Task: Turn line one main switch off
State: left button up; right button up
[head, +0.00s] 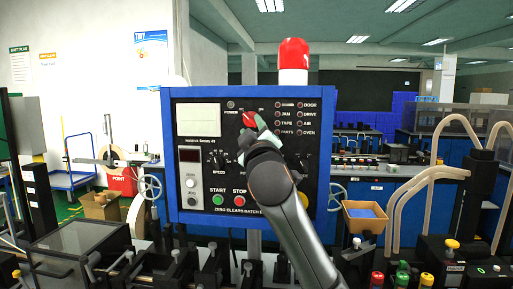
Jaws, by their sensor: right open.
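A blue-framed control panel (323,190) faces me in the middle of the head view. A red switch handle (249,119) shows at its upper middle, right of the small power lamp (231,104). I cannot read a line-one label on it. My right arm rises from the lower right. My right gripper (258,125) is open at the red handle and hides part of it and of the panel behind. I cannot tell whether the fingers touch the handle or stand around it. My left gripper is not in view.
The panel also carries a green start button (218,199), a red stop button (240,199) and a speed knob (218,163). A red beacon (293,54) stands on top. Levers and coloured knobs line the front bench. A cardboard box (365,222) sits at right.

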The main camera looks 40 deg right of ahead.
jog(key=b+v, duration=0.1)
jog(key=v, duration=0.7)
jog(key=shift+s+b, duration=0.2)
jog(key=shift+b, duration=0.15)
jog(key=shift+a+f, duration=0.1)
